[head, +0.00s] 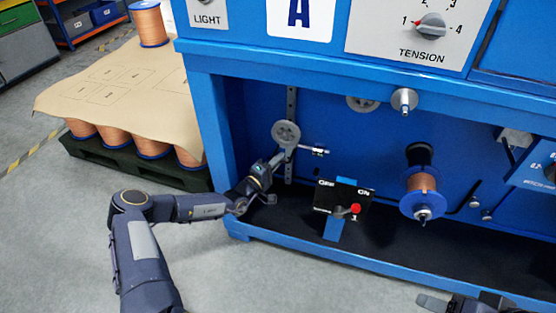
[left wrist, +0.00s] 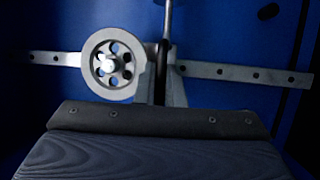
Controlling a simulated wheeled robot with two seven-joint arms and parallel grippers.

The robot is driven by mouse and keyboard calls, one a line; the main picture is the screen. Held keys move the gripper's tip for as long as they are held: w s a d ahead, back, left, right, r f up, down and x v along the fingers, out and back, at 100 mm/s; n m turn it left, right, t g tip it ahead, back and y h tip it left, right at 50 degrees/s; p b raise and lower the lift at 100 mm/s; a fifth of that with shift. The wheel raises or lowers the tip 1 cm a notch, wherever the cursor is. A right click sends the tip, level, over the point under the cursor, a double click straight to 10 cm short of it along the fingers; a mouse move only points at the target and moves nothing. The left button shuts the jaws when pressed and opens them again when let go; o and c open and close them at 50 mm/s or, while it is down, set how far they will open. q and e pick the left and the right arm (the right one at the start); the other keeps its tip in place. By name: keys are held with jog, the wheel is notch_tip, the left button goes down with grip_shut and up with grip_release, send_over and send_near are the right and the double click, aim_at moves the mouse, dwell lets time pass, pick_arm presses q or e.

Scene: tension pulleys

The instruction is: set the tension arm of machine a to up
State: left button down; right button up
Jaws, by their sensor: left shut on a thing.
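Machine a, the blue frame with the "A" sign (head: 299,13), stands in front of me. In its open bay a grey spoked pulley wheel (head: 286,133) sits by a vertical bar with holes, with a short rod (head: 315,150) sticking out to the right. My left gripper (head: 278,162) is at the tension arm just below the wheel, shut on it; the grip itself is largely hidden. The left wrist view shows the wheel (left wrist: 110,65) and holed bar (left wrist: 240,74) close ahead, above a dark finger. My right gripper (head: 462,303) is partly in view at the lower right, its jaws unclear.
A black switch plate with a red knob (head: 355,209) stands right of my left gripper. A copper spool (head: 422,195) is further right. The tension dial (head: 430,25) is above. Cardboard-topped spools (head: 125,90) on a pallet stand left. The floor in front is clear.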

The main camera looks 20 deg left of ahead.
pick_arm(q)
notch_tip(320, 180, up, 18)
jog(key=p, duration=1.7)
jog(key=shift+f, duration=0.15)
jog(key=c, duration=1.5)
grip_release()
jog(key=shift+s+f, duration=0.1)
jog(key=p+v, duration=0.1)
jog(key=v, duration=0.6)
jog(key=shift+s+a+p, duration=0.1)
jog(key=shift+s+p, duration=0.2)
jog(key=shift+p, duration=0.05)
